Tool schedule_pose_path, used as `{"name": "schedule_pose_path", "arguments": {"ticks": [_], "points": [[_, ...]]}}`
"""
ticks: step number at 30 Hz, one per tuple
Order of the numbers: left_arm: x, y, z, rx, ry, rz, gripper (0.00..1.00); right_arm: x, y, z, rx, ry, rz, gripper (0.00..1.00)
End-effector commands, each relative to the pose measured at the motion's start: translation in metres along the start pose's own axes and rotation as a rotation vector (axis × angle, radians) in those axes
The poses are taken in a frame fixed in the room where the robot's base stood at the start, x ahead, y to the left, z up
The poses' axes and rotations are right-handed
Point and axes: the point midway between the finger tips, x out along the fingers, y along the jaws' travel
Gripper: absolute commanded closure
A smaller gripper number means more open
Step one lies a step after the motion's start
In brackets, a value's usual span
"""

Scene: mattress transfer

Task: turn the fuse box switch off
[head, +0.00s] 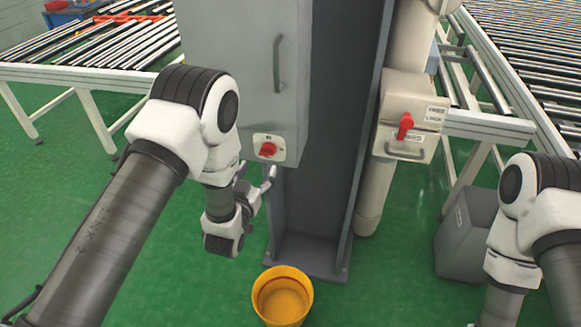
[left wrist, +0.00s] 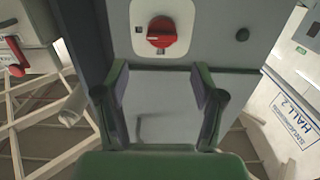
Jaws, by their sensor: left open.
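The fuse box (head: 240,70) is a grey cabinet with a handle, on the left of a dark steel column. Its red rotary switch (head: 267,150) sits on a white plate low on the front. In the left wrist view the red switch (left wrist: 161,34) shows just beyond the fingertips, a little above the middle of the gap. My left gripper (head: 268,174) is just below the switch, partly hidden behind its own wrist.
A second box (head: 408,114) with a red lever stands right of the column (head: 325,120). A yellow bucket (head: 307,284) is on the green floor below. Roller conveyors (head: 90,50) lie behind on both sides. A grey bin (head: 464,240) stands near my right arm.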

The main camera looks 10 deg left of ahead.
Motion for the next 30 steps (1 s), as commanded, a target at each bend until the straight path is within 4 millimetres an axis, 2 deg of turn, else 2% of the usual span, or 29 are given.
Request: {"name": "schedule_pose_path", "arguments": {"ticks": [1, 5, 10, 19, 23, 29, 30], "points": [[0.003, 0.002, 0.012, 0.002, 0.011, 0.004, 0.31, 0.018, 0.000, 0.000, -0.001, 0.000, 0.000, 0.60], [0.005, 0.004, 0.013, 0.005, 0.025, 0.009, 0.31, 0.027, 0.000, 0.000, -0.001, -0.001, 0.000, 0.60], [0.020, 0.004, 0.007, 0.004, 0.028, 0.009, 0.31, 0.019, 0.000, 0.000, -0.001, 0.000, 0.000, 0.60], [0.074, 0.004, 0.006, 0.004, 0.026, 0.008, 0.31, 0.006, 0.000, 0.000, -0.001, 0.000, 0.000, 0.60], [0.083, 0.004, 0.007, 0.004, 0.025, 0.008, 0.31, 0.005, 0.000, 0.000, -0.001, 0.000, 0.000, 0.60], [0.084, 0.004, 0.008, 0.005, 0.024, 0.008, 0.31, 0.006, 0.000, 0.000, -0.001, 0.000, 0.000, 0.60], [0.084, 0.004, 0.008, 0.005, 0.024, 0.008, 0.46, 0.006, 0.000, 0.000, -0.001, 0.000, 0.000, 0.60]]}}
